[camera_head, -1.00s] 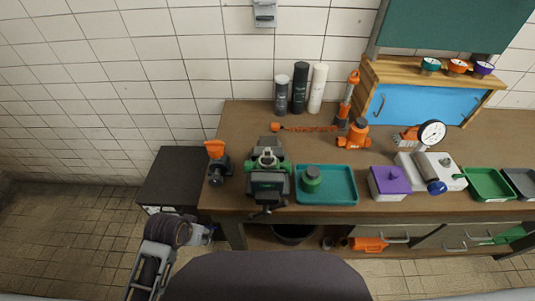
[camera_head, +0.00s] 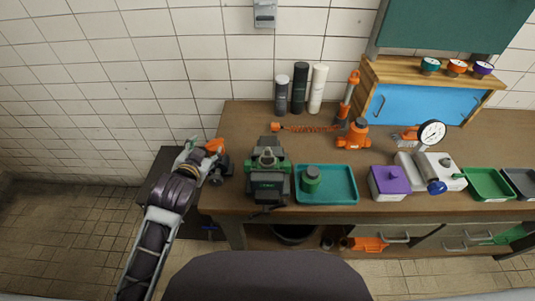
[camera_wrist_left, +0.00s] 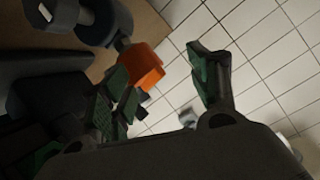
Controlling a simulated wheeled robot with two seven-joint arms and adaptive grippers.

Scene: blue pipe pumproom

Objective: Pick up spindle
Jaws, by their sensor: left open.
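An orange-topped dark grey piece (camera_head: 215,146) is at the bench's left edge and may be the spindle; I cannot be sure. My left gripper (camera_head: 197,154) is just left of it and partly covers it. In the left wrist view my gripper (camera_wrist_left: 160,78) is open, with green pads and nothing held. There the orange part (camera_wrist_left: 143,65) shows beside the left finger, with the dark grey round body (camera_wrist_left: 92,20) beyond; whether they touch is unclear. A green part (camera_head: 311,177) stands in the teal tray (camera_head: 342,195). My right gripper is out of view.
A dark vise (camera_head: 268,180) with green parts stands right of the orange-topped piece. Farther right are an orange jack (camera_head: 354,136), a purple-lidded box (camera_head: 388,182) and a gauge (camera_head: 432,133). A dark low cabinet (camera_head: 152,170) is left of the bench (camera_head: 245,125).

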